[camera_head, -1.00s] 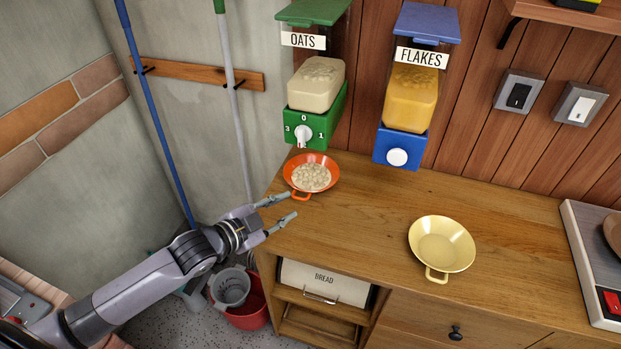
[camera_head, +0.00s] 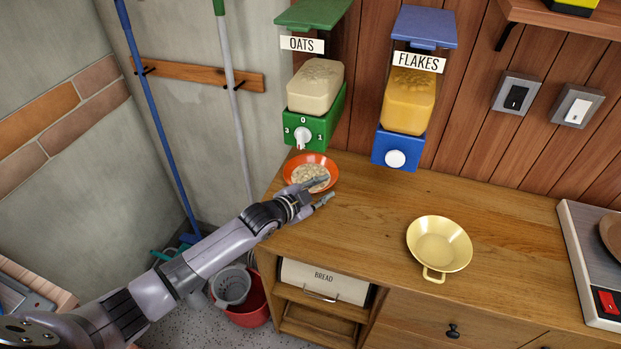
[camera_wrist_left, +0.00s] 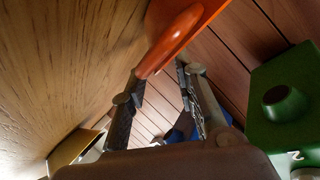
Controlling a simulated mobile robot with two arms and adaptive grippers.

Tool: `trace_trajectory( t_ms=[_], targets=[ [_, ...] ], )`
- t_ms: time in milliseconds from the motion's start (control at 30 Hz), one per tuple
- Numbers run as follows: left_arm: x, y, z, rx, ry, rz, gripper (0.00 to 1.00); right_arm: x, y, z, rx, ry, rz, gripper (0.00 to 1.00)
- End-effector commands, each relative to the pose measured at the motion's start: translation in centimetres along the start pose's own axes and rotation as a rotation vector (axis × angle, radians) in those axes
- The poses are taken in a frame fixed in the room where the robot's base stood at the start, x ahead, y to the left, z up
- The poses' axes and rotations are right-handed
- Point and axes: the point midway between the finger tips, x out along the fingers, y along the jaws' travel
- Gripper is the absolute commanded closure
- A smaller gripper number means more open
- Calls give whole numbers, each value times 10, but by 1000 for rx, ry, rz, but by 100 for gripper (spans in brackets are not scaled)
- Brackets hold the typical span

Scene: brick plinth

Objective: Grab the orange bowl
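The orange bowl (camera_head: 293,168) stands on the wooden counter under the green oats dispenser (camera_head: 314,127) and holds pale oats. My left gripper (camera_head: 325,190) is at the bowl's near side and hides its handle in the head view. In the left wrist view the orange bowl's handle (camera_wrist_left: 172,38) reaches toward the gap between the two fingertips of my left gripper (camera_wrist_left: 158,72). The fingers are apart, and I see no firm grip on the handle. My right gripper is not in view.
A yellow bowl (camera_head: 440,243) stands empty on the counter to the right. A blue flakes dispenser (camera_head: 396,147) hangs on the wooden wall. The counter between the bowls is clear. A scale-like device (camera_head: 590,265) sits at the right edge.

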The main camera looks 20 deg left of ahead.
Motion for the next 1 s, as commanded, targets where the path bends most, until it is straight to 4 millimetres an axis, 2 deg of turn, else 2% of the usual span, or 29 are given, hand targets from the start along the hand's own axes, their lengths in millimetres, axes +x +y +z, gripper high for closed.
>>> trace_trajectory(
  t_ms=[133, 400, 800, 1000],
  targets=[
    [13, 0, -1, -1, 0, 0, 72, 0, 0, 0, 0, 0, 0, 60],
    [15, 0, 0, -1, 0, 1, 72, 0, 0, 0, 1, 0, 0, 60],
    [15, 1, 0, 0, -1, 1, 99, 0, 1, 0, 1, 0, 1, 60],
    [15, 1, 1, -1, -2, 2, 100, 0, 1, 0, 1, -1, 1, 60]
  ],
)
